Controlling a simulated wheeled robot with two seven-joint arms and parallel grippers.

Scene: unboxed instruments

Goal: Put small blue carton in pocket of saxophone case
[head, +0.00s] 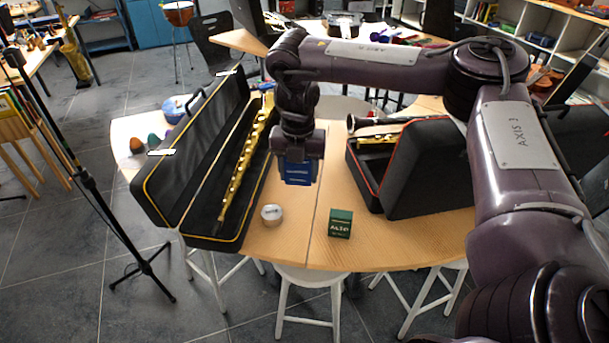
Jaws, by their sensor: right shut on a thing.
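The small blue carton (297,171) is held in my right gripper (299,160), which points down over the middle of the table. The gripper is shut on the carton, and the carton appears to be above the tabletop. The long black case with yellow trim (166,215) stands open at the left of the table, with a gold saxophone (243,160) lying in it. The carton is to the right of this case. The case's pocket is hard to make out from here. My left gripper is not in view.
A green carton (340,223) and a small round pale tin (271,214) stand on the front of the table (290,240). A second open black case with red trim (363,178) stands at the right. A music stand (85,185) is on the floor at the left.

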